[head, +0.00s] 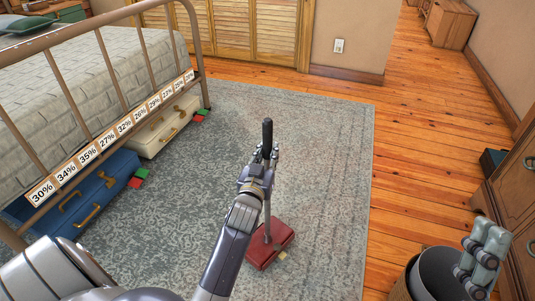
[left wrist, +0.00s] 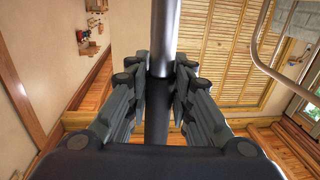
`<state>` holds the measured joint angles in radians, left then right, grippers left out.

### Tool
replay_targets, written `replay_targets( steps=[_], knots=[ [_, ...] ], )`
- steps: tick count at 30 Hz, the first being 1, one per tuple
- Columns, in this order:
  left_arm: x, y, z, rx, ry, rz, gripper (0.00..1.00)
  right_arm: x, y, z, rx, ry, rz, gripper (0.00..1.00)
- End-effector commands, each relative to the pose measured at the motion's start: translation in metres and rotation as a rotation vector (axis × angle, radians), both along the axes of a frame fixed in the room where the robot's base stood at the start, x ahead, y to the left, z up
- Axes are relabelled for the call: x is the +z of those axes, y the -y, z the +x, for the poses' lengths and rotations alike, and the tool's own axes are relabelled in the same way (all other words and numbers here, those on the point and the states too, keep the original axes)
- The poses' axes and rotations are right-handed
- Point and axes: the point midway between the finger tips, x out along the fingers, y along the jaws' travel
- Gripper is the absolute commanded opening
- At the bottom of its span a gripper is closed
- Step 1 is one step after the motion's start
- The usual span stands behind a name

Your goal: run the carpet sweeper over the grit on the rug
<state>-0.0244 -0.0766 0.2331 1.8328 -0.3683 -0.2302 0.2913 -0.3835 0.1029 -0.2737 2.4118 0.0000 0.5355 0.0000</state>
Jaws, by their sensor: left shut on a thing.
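The carpet sweeper has a red head (head: 270,243) resting on the grey patterned rug (head: 330,140), a thin metal pole and a black handle grip (head: 267,135) at the top. My left gripper (head: 266,157) is shut around the handle, which stands nearly upright. In the left wrist view the fingers press on both sides of the dark grip (left wrist: 158,105), with the metal pole (left wrist: 163,35) beyond. I cannot make out grit on the rug. My right gripper (head: 482,255) shows at the lower right; whether its fingers are open is unclear.
A bed with a metal rail (head: 110,65) stands left, with a blue suitcase (head: 75,205) and a cream suitcase (head: 165,125) underneath. Percentage labels run along the rail. A dark bin (head: 435,275) and wooden drawers (head: 515,185) stand right. Wood floor (head: 415,150) beside the rug is clear.

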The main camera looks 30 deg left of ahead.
Motion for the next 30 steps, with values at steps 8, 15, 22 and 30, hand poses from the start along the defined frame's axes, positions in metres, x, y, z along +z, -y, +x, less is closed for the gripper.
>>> replay_targets(
  steps=[8, 15, 22, 30],
  knots=[
    [0.010, -0.001, 0.002, -0.001, 0.007, 0.002, 0.00, -0.013, -0.004, 0.022, -0.008, -0.130, -0.040, 0.94],
    [0.015, -0.001, 0.004, -0.002, 0.008, 0.002, 0.00, -0.029, -0.006, 0.039, -0.014, -0.243, -0.073, 0.94],
    [0.020, -0.001, 0.005, -0.003, 0.008, 0.002, 0.00, -0.045, -0.008, 0.053, -0.020, -0.352, -0.105, 0.94],
    [0.025, -0.002, 0.007, -0.003, 0.007, 0.003, 0.00, -0.066, -0.009, 0.066, -0.026, -0.476, -0.141, 0.94]
  ],
)
